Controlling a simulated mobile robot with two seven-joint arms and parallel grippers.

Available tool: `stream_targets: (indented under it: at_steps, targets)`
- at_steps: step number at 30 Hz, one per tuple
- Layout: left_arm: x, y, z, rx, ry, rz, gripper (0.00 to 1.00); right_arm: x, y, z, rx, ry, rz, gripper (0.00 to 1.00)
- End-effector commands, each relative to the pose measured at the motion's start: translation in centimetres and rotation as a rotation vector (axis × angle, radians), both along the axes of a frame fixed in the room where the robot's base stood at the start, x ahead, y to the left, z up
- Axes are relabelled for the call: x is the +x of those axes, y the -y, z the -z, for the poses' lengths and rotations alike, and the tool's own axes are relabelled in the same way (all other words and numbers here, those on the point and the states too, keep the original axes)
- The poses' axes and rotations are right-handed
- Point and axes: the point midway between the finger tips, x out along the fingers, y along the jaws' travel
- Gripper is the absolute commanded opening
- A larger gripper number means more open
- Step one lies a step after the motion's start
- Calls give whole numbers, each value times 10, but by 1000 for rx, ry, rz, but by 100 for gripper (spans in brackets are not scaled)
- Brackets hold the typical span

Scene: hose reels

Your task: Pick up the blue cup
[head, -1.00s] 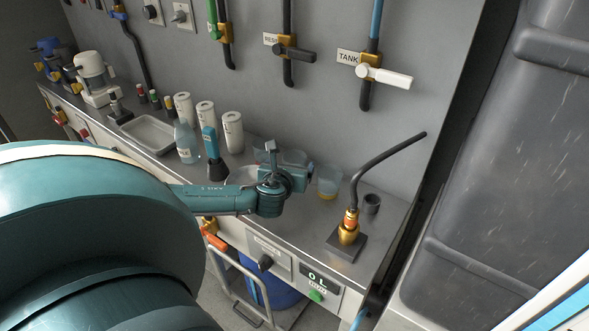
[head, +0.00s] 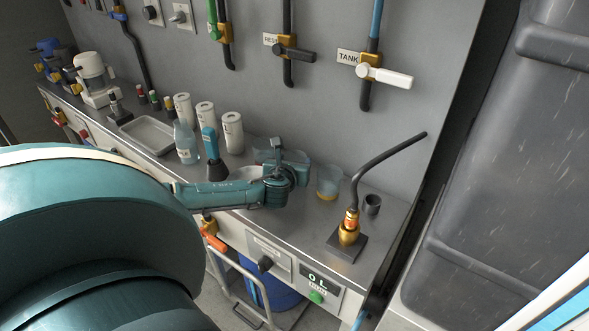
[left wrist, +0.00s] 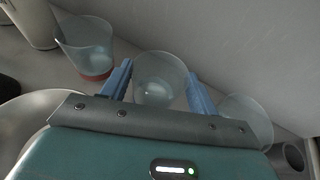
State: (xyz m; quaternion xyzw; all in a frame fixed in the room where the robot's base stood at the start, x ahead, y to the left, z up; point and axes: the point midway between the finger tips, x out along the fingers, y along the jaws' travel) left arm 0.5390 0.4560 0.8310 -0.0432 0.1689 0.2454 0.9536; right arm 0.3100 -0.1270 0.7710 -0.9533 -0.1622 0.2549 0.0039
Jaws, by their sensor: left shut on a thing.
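My left gripper (left wrist: 160,72) is shut on a clear cup (left wrist: 160,88), one blue finger on each side of it. The cup's base is hidden by the gripper, so its colour marking cannot be told; I take it as the blue cup. In the head view my left gripper (head: 287,172) is over the counter near the wall and hides most of the held cup. Whether the cup touches the counter cannot be told. My right gripper is not in view.
A red-based cup (left wrist: 88,48) stands left of the held cup, a yellow-based cup (head: 328,184) right. A metal bowl (left wrist: 25,125), a small dark cup (head: 372,204) and a hose stand (head: 347,240) are close by. The wall (head: 300,115) is just behind.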

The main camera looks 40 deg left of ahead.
Motion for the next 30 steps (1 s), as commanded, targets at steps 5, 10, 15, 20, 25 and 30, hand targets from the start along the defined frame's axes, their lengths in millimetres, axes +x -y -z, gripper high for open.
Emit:
stream_targets:
  at_steps: [5,10,15,20,25,30]
  targets:
    - [0,0,0,0,0,0,38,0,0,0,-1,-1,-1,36]
    - [0,0,0,0,1,0,35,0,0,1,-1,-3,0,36]
    - [0,0,-1,0,1,0,35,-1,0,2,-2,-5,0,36]
    - [0,0,-7,-1,1,1,35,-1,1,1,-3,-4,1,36]
    - [0,-1,-20,1,3,0,35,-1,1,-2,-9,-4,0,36]
    - [1,-1,-37,1,3,0,35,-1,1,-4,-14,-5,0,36]
